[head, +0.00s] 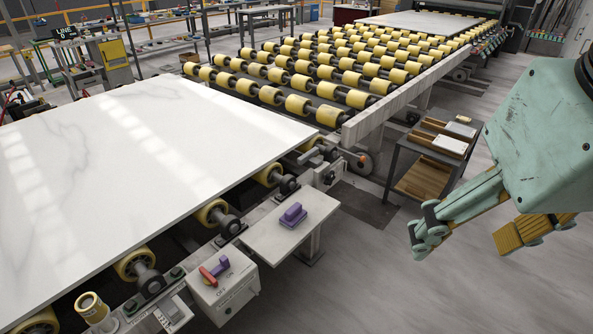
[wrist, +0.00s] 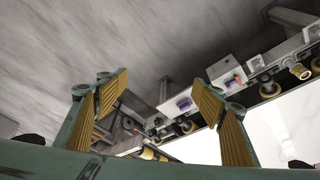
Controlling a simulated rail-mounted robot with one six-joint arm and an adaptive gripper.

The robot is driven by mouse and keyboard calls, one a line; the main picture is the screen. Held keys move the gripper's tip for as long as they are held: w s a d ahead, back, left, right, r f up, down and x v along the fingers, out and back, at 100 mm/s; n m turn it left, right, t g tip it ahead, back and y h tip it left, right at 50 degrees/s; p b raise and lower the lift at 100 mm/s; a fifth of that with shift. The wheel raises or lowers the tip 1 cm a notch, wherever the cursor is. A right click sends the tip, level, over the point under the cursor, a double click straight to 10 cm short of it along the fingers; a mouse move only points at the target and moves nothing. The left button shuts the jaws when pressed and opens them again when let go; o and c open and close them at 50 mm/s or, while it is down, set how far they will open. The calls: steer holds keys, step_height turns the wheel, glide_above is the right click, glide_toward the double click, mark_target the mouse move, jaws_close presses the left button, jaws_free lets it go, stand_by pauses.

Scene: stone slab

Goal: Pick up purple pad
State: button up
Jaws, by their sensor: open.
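The purple pad (head: 293,214) is a small block with a raised grip, lying on a white side shelf (head: 265,240) beside the slab line in the head view. In the wrist view the pad (wrist: 184,104) shows small and far off, between the fingers. My gripper (head: 480,225) is at the right of the head view, well away from the pad and above the floor. Its two yellow-padded fingers stand wide apart in the wrist view (wrist: 160,98), with nothing between them.
A white marble slab (head: 130,150) lies on yellow rollers at the left. A control box (head: 222,283) with a red and purple switch stands by the shelf. A dark cart (head: 428,165) with wooden trays stands between the roller line and my arm. Open floor lies at the lower right.

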steer(key=w+a+r+n, duration=0.1)
steer(key=w, duration=0.8)
steer(key=n+g+p, duration=0.2)
steer(key=n+g, duration=0.2)
steer(key=n, duration=0.5)
glide_above(294, 208)
step_height(294, 208, down, 36)
steer(key=f, duration=0.1)
steer(key=shift+w+a+r, duration=0.1)
steer(key=shift+w+r, duration=0.1)
steer(key=shift+r, duration=0.05)
steer(key=shift+f, duration=0.15)
steer(key=shift+f+b, duration=0.65)
steer(key=shift+f, duration=3.5)
steer(key=shift+f, duration=0.15)
